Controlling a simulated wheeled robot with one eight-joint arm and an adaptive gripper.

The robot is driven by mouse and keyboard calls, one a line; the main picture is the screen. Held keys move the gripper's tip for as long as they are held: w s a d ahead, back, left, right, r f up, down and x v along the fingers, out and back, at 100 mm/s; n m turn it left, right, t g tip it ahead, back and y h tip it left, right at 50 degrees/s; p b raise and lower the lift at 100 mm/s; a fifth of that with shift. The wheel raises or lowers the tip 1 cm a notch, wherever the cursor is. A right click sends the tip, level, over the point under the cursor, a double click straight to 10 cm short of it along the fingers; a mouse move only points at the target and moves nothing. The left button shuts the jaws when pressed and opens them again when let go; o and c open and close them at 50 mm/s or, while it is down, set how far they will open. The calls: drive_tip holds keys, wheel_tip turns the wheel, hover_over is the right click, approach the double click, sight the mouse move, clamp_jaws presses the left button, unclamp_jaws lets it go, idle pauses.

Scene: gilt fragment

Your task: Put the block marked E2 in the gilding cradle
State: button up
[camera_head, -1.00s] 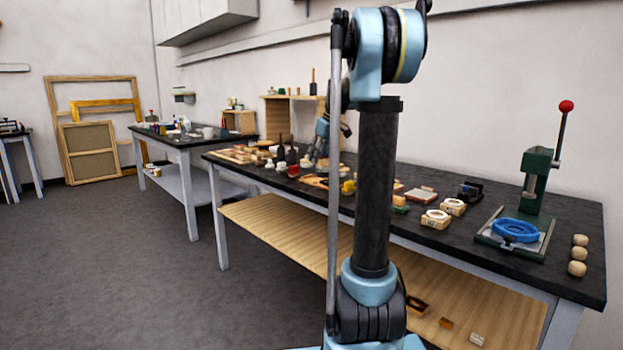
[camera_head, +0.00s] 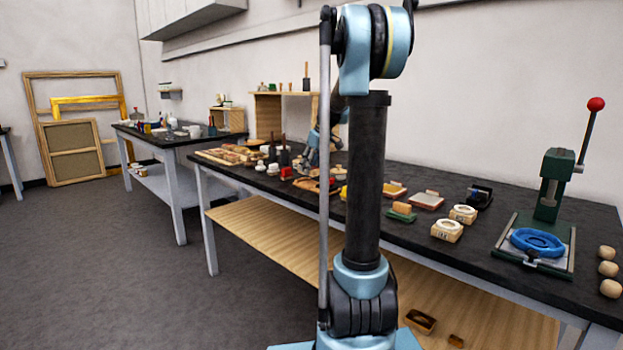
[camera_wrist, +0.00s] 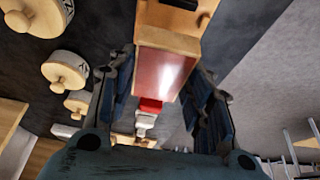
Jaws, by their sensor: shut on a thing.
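My gripper (camera_wrist: 166,84) shows in the wrist view with its two dark fingers on either side of a wooden block with a glossy red face (camera_wrist: 160,70). It is shut on this block. I can read no mark on the block, so I cannot tell whether it is E2. In the head view my arm's column hides much of the bench middle, and the held block cannot be made out. I cannot tell for sure which thing is the gilding cradle.
Grey floor (camera_head: 110,270) is clear.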

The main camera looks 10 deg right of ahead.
sight(313, 168)
drive_tip(key=shift+a+f, duration=0.1)
drive_tip(key=shift+f, duration=1.95)
drive_tip(key=o, duration=1.1)
drive_tip(key=shift+c, duration=0.2)
drive_tip(key=v, duration=1.2)
drive_tip(key=s+a+f+m, duration=0.1)
drive_tip(key=s+f, duration=0.2)
drive_tip(key=s, duration=0.5)
drive_tip(key=s+a+f+m+g+h, duration=0.1)
drive_tip(key=s+f, duration=0.3)
drive_tip(key=s, duration=0.3)
drive_tip(key=s+a+f+m, duration=0.1)
drive_tip(key=s+f, duration=0.2)
drive_tip(key=s, duration=0.5)
drive_tip(key=s+f+m+h, duration=0.1)
drive_tip(key=s+f+m, duration=0.3)
drive_tip(key=s+f, duration=1.1)
drive_tip(key=shift+s+d+f+h, duration=0.15)
drive_tip(key=shift+s+f+h, duration=0.2)
drive_tip(key=shift+s, duration=0.65)
